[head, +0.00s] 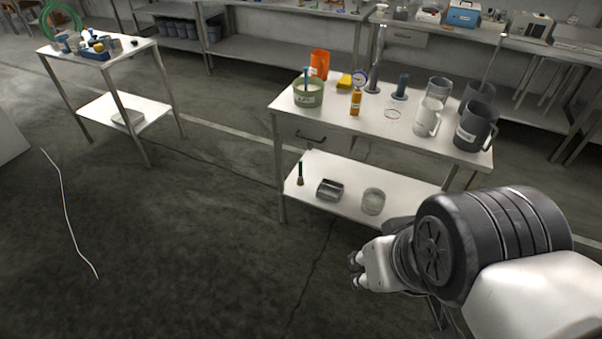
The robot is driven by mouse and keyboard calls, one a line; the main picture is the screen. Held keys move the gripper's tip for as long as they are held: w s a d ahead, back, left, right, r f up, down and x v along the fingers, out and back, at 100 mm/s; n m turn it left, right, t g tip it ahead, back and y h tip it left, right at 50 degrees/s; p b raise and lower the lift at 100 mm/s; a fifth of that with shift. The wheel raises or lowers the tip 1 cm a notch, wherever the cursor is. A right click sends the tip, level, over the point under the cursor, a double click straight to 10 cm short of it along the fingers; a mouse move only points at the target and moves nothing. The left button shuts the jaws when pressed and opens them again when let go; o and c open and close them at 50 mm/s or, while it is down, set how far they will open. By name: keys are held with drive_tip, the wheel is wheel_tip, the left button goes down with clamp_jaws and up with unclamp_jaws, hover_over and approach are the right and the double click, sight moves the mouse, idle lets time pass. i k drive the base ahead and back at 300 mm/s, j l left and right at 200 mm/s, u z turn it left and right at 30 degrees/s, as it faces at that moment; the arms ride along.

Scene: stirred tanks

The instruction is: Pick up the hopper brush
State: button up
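A small brush with a dark green handle (300,169) stands upright on the lower shelf (335,198) of the nearer table, toward the shelf's left end. Its pale bristle end points down. It looks like the hopper brush, though no label is readable on it. My gripper (355,272) is in front of that table, lower and to the right of the brush in the picture, apart from it. The fingers point left and are partly foreshortened, so their opening is unclear. Nothing shows between them.
A metal tin (330,189) and a clear glass dish (373,201) stand right of the brush. The tabletop (340,120) above holds a green tub (307,95), an orange bottle (355,103) and several jugs. A white hose (66,207) lies on the floor, otherwise open at left.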

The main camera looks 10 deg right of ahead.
sight(300, 176)
drive_tip(key=u, duration=4.9)
drive_tip(key=z, duration=4.9)
drive_tip(key=i+j, duration=0.4)
drive_tip(key=j, duration=0.15)
drive_tip(key=i+j, duration=0.4)
drive_tip(key=j+u, duration=0.05)
drive_tip(key=j, duration=0.05)
